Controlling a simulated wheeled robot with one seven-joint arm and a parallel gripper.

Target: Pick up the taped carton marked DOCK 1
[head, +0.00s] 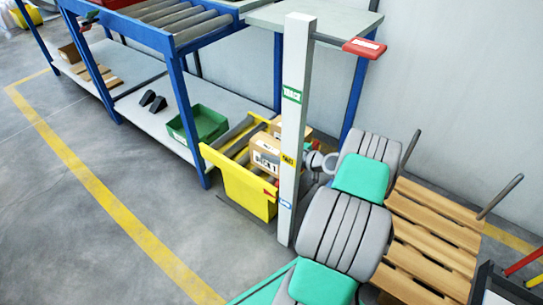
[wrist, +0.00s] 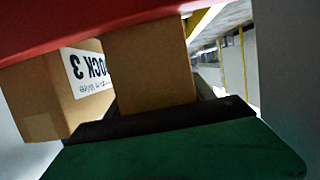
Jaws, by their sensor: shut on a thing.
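A brown carton with a white label reading DOCK 1 (head: 265,157) is at the yellow bin (head: 248,190) in the head view. Another brown carton (head: 291,130) shows just behind it, partly covered by the white post. In the wrist view my gripper (wrist: 152,78) is shut on a plain brown face of a carton (wrist: 150,55); no mark shows on that face, so I cannot read which carton it is. Left of it is a carton with an upside-down label (wrist: 88,72) that seems to read DOCK 3.
The white post (head: 292,120) stands close in front of my wrist. A blue-framed roller bench (head: 180,25) with a green tray (head: 198,124) on its lower shelf is to the left. A wooden pallet (head: 430,235) lies right of my arm. The floor at left is clear.

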